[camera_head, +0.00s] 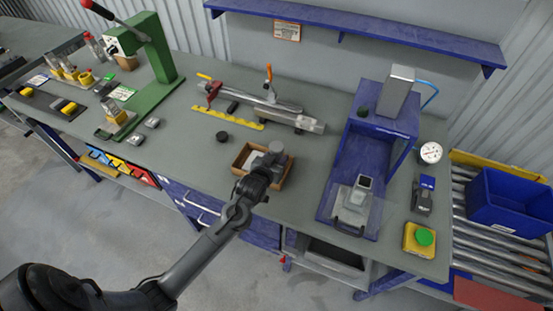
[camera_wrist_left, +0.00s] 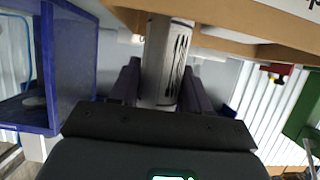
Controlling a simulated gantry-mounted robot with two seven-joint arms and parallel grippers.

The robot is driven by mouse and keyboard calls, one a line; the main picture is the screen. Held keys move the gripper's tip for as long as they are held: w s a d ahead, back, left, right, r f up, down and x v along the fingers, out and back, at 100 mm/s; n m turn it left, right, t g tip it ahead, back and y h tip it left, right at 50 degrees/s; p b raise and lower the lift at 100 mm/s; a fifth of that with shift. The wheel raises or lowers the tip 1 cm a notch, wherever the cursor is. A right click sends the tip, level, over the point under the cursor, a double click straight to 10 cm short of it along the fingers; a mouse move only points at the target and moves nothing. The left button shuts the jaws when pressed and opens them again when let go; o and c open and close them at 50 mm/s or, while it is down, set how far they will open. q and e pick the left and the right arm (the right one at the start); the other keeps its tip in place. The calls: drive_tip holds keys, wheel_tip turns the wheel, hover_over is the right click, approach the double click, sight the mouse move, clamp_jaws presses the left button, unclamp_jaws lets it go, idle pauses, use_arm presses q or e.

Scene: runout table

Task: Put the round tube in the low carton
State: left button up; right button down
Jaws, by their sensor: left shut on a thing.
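The low carton (camera_head: 287,173) is a small open brown box near the front edge of the table in the head view. My left gripper (camera_head: 269,158) is over it and hides part of its inside. In the left wrist view, my left gripper (camera_wrist_left: 163,92) is shut on the round tube (camera_wrist_left: 168,62), a whitish cylinder with dark markings. The brown carton edge (camera_wrist_left: 235,42) crosses the top of that view, and the tube's far end overlaps it. I cannot tell how deep the tube is in the carton. My right gripper is not in view.
A black round piece (camera_head: 222,136) lies behind the carton. A yellow ruler (camera_head: 228,117) and a metal clamp fixture (camera_head: 262,101) lie farther back. A blue press frame (camera_head: 375,150) stands to the right, a green press (camera_head: 158,80) to the left. Bare table lies between carton and blue frame.

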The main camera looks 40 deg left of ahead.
use_arm(q)
drive_tip(key=shift+f, duration=0.3)
drive_tip(key=o, duration=1.1)
drive_tip(key=shift+s+d+r, duration=0.15)
drive_tip(key=shift+s+r, duration=0.2)
drive_tip(key=shift+r, duration=0.05)
drive_tip(key=p+v, duration=0.1)
drive_tip(key=v, duration=0.9)
drive_tip(key=s+d+f+m+g+h, duration=0.1)
drive_tip(key=s+d+f+g, duration=0.1)
drive_tip(key=s, duration=0.5)
drive_tip(key=s+d+f+m+g+h, duration=0.1)
drive_tip(key=s+d+f+m+g, duration=0.1)
drive_tip(key=s+d+g, duration=0.2)
drive_tip(key=s+d+f+m+g+h, duration=0.2)
drive_tip(key=s+d, duration=0.3)
drive_tip(key=s, duration=0.5)
drive_tip(key=shift+d+g, duration=0.3)
drive_tip(key=shift+g, duration=0.3)
